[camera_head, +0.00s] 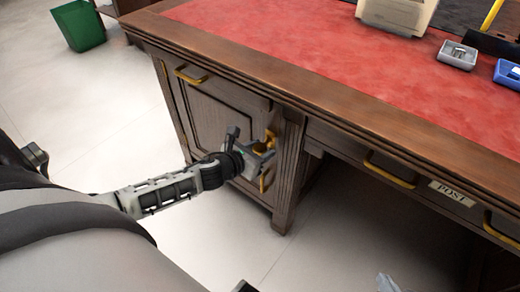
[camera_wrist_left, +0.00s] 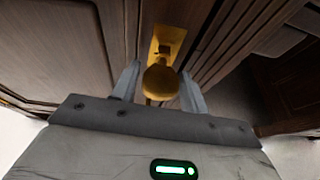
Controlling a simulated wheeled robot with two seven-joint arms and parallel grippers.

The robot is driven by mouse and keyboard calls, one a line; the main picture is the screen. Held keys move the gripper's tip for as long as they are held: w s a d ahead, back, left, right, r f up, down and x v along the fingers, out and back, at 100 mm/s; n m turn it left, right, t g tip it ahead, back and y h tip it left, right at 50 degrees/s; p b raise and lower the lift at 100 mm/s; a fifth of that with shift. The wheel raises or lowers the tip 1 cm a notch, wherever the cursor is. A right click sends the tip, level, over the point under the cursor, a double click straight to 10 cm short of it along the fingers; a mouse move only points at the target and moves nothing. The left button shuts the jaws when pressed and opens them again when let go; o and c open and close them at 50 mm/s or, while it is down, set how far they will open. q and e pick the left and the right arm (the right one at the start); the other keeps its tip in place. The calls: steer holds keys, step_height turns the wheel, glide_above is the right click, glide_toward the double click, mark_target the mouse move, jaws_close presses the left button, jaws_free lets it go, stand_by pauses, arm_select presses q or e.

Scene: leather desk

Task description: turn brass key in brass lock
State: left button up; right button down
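The brass lock (camera_head: 271,137) is a brass plate on the right edge of the desk's left cabinet door. In the left wrist view, the lock plate (camera_wrist_left: 167,38) stands beyond the brass key (camera_wrist_left: 160,82), whose rounded bow faces me. My left gripper (camera_head: 264,152) is at the lock. Its two grey fingers (camera_wrist_left: 160,82) stand on either side of the key's bow, with narrow gaps showing, so it looks open around the key. The key's shaft is mostly hidden behind the bow. A pale grey tip at the bottom edge seems to be my right gripper (camera_head: 387,284), mostly cut off.
The wooden desk has a red leather top (camera_head: 300,50). Brass handles, including a drawer handle (camera_head: 390,171), jut from its front. A POST label (camera_head: 452,193) is on the drawer. A green bin (camera_head: 79,25) stands far left. The pale floor is clear in front.

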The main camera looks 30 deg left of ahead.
arm_select(q)
steer(key=c, duration=0.6)
steer(key=shift+o, duration=0.3)
